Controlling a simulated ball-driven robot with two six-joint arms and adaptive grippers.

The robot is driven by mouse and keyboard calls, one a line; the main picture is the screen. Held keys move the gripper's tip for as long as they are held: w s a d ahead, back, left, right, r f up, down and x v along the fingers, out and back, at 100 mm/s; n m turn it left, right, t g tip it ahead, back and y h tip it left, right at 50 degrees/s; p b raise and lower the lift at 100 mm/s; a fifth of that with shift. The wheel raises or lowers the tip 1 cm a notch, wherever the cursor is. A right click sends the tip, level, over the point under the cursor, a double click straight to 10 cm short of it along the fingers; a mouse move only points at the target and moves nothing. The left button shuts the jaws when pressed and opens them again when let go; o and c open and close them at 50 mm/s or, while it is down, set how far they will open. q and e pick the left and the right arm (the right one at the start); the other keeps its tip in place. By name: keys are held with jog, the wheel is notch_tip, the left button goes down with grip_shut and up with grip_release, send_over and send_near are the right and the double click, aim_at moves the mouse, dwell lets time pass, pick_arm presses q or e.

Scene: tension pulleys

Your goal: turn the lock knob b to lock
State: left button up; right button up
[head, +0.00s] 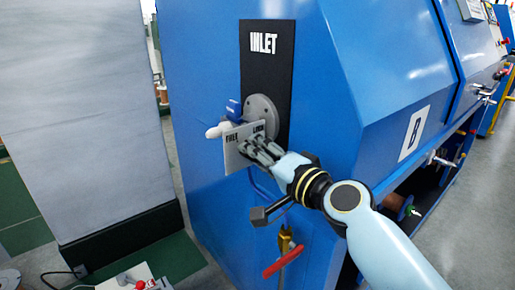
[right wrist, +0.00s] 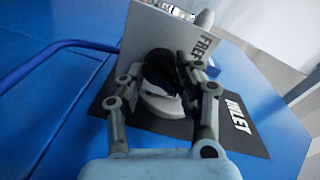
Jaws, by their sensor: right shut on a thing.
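The lock knob b (right wrist: 160,68) shows in the right wrist view as a black and pale grey piece in front of a grey label plate. The plate (head: 233,158) reads FREE on its left and LOCK on its right in the head view. My right gripper (head: 262,148) is at the LOCK side of the plate, its fingers around the knob and shut on it. In the head view the fingers hide most of the knob, so its exact angle is hard to tell. My left gripper is not in view.
A black INLET panel (head: 265,70) with a grey round flange (head: 259,110) is behind the plate on the blue machine (head: 200,75). A red-handled valve (head: 283,262) hangs below. A grey panel (head: 80,110) stands to the left.

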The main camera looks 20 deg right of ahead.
jog(key=m+p, duration=0.1)
jog(key=m, duration=0.3)
jog(key=shift+m+p, duration=0.3)
jog(key=shift+o, duration=0.3)
jog(key=shift+d+m, duration=0.1)
jog(key=shift+m, duration=0.8)
jog(key=shift+f, duration=0.15)
jog(key=o, duration=1.1)
jog(key=v, duration=1.2)
jog(key=shift+d, duration=0.2)
jog(key=shift+w+r, duration=0.1)
jog(key=shift+r, duration=0.1)
